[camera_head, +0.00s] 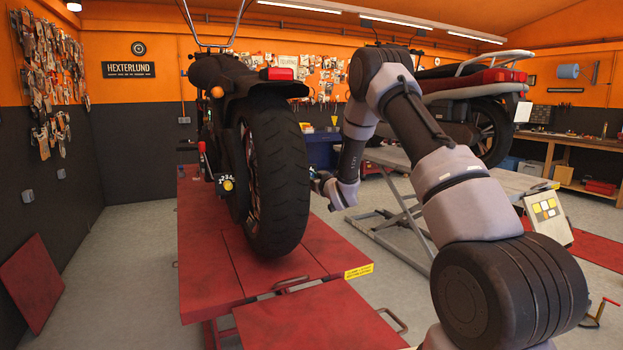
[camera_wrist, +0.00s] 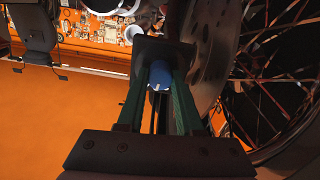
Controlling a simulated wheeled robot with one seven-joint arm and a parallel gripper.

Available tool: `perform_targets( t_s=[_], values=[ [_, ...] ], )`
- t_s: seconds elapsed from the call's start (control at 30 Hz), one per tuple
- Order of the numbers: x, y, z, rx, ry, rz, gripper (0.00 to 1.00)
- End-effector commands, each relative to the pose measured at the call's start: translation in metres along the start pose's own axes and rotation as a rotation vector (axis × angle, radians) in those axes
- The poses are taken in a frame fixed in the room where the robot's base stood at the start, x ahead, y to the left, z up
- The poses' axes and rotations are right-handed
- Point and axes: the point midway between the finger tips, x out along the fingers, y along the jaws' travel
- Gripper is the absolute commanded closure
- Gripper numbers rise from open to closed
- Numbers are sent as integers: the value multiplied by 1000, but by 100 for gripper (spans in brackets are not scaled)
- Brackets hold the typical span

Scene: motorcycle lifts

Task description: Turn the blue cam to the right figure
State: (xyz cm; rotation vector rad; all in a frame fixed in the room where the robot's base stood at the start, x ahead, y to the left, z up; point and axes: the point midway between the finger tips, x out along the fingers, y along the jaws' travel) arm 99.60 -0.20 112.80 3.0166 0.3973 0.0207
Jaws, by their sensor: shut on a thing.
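The blue cam (camera_wrist: 160,75) shows in the wrist view between the two green fingers of my gripper (camera_wrist: 161,67). My gripper is shut on it. A dark plate (camera_wrist: 160,46) stands behind the cam. Small white marks show on the cam's near edge, but no figure can be read. In the head view my gripper (camera_head: 318,182) reaches the right side of the motorcycle's rear wheel (camera_head: 279,180). A small blue spot shows there, but it is too small to name surely.
A brake disc (camera_wrist: 216,55) and wire spokes (camera_wrist: 270,75) lie close on the right in the wrist view. The motorcycle stands on a red lift (camera_head: 210,270). A second motorcycle (camera_head: 480,95) stands on a grey lift (camera_head: 450,178) behind my arm.

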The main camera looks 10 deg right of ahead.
Motion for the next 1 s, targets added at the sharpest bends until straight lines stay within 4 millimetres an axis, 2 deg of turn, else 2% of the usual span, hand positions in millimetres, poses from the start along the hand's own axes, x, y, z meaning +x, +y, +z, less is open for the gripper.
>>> perform_targets(
  t_s=[0.5, 1.0],
  values=[
    [0, 1, 2, 308, -2, 2, 100],
    [-1, 1, 2, 364, -3, 0, 100]
  ],
)
